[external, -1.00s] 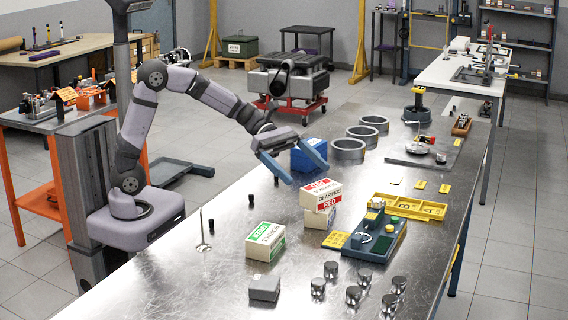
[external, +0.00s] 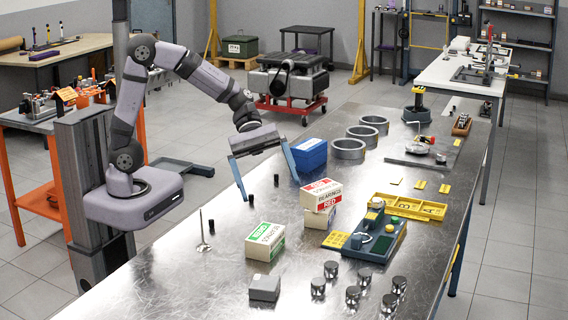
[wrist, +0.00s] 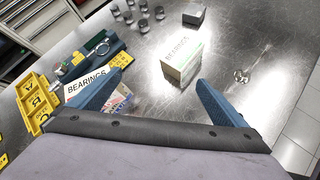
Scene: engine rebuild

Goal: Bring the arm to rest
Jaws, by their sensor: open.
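My gripper (external: 270,188) is open and empty, with its two blue fingers spread wide above the steel bench (external: 190,275). In the external view it hangs left of the blue box (external: 309,154) and behind the bearings boxes. The white-and-red bearings box (external: 321,194) sits on top of another box (external: 319,219). The white-and-green bearings box (external: 265,241) stands alone on the bench; in the wrist view (wrist: 181,63) it shows beyond the fingers. The fingers touch nothing that I can see.
A valve (external: 204,240) stands upright on the bench near small black cylinders (external: 250,228). Several pistons (external: 353,296) and a grey block (external: 265,287) are at the front. A green-and-blue fixture (external: 375,240), a yellow tray (external: 408,207) and metal rings (external: 348,148) lie to the right.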

